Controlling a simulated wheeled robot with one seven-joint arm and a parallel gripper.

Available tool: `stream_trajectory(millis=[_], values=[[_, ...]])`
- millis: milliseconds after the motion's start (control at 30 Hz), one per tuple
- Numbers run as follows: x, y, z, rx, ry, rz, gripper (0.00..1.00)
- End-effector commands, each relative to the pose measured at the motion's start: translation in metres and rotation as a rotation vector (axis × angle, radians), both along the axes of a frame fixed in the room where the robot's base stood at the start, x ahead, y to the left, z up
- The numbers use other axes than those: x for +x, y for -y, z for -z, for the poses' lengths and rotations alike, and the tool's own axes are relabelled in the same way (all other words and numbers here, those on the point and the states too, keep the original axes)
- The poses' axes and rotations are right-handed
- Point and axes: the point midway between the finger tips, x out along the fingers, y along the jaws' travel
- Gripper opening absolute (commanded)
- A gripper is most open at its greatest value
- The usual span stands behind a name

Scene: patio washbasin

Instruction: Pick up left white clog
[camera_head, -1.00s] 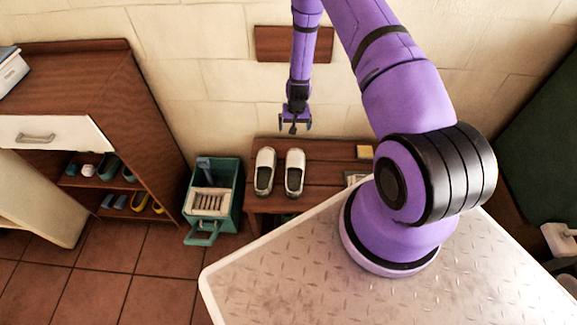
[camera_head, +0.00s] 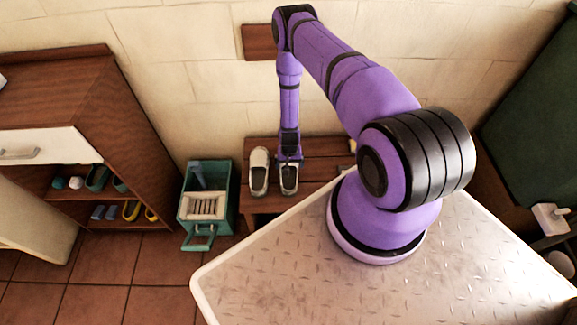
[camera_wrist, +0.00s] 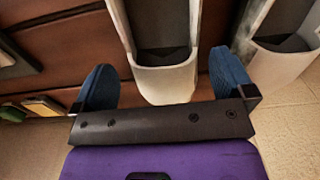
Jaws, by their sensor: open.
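Two white clogs with dark insides lie side by side on the brown slatted bench (camera_head: 315,147). In the head view one clog (camera_head: 259,171) is on the left and the other (camera_head: 289,178) is on the right. My gripper (camera_head: 288,160) is down at the wall-side end of the right-hand one and hides part of it. In the wrist view my gripper (camera_wrist: 162,80) is open, with blue fingertips on either side of that clog's white rounded end (camera_wrist: 165,80). A gap shows on both sides. The other clog (camera_wrist: 280,55) lies outside the fingers, to the right.
A green crate (camera_head: 189,210) stands on the tiles left of the bench. A wooden shoe cabinet (camera_head: 120,110) is further left. The pale wall (camera_head: 190,60) rises close behind the bench. Small items (camera_wrist: 45,106) lie on the bench at the left of the wrist view.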

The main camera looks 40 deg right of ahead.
Motion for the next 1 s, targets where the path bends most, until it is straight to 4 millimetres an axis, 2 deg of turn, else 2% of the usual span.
stream_trajectory(millis=[167, 500, 833, 1000], values=[[-0.001, -0.001, 0.01, 0.0, 0.0, 0.0, 1.0], [-0.004, -0.005, 0.05, -0.001, 0.001, 0.001, 1.0], [-0.004, -0.005, 0.054, 0.0, 0.0, 0.0, 1.0], [-0.004, -0.005, 0.054, 0.0, 0.0, 0.0, 0.64]])
